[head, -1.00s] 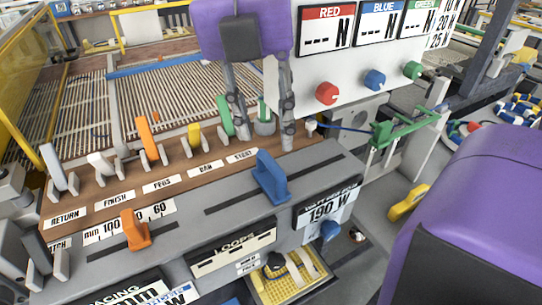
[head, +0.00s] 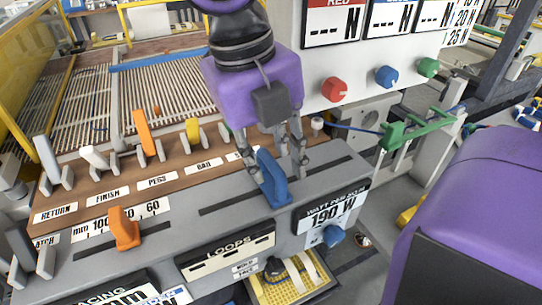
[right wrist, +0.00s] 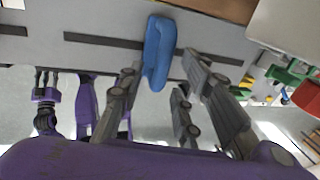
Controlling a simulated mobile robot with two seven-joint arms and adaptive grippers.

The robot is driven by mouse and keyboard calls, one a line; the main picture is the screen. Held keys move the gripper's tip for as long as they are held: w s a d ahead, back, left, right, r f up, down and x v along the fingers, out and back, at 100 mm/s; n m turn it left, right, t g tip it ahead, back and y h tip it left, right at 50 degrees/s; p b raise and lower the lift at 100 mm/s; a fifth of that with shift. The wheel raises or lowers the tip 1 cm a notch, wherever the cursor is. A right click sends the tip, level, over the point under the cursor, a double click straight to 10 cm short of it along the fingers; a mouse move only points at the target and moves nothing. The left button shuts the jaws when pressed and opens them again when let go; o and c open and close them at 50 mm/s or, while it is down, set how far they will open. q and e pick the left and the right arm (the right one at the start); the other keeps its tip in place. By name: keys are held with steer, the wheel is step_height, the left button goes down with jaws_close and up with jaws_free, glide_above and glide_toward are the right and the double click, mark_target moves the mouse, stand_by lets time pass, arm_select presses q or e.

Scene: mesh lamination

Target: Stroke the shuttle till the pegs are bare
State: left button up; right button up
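A blue slider handle (head: 273,180) stands at the right part of a long slot in the grey panel. My right gripper (head: 275,160) is open, with one finger on each side of its upper part. In the right wrist view the blue handle (right wrist: 158,55) lies between and beyond the spread fingertips; contact cannot be told. An orange lever (head: 144,133) stands behind the PEGS label (head: 157,181). I cannot pick out a shuttle or bare pegs. A purple gripper, likely my left (right wrist: 45,95), shows small in the right wrist view; its opening is unclear.
An orange slider (head: 123,229) sits in the left slot. White and yellow levers (head: 193,130) line the brown rail. Red, blue and green knobs (head: 428,67) stick out of the white display board. A green bracket (head: 392,136) is at the right. A slatted bed (head: 80,110) lies behind.

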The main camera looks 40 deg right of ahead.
jaws_close()
stand_by(0.3)
steer(key=d+p, duration=0.1)
steer(key=d, duration=0.1)
steer(key=s+d+p, duration=0.1)
steer(key=d, duration=0.1)
steer(key=shift+d+r, duration=0.1)
steer(key=shift+d, duration=0.45)
steer(key=shift+a, duration=0.1)
jaws_free()
step_height(320, 180, up, 12)
steer(key=a, duration=0.2)
steer(key=shift+w+a+f, duration=0.2)
steer(key=shift+w+f, duration=0.05)
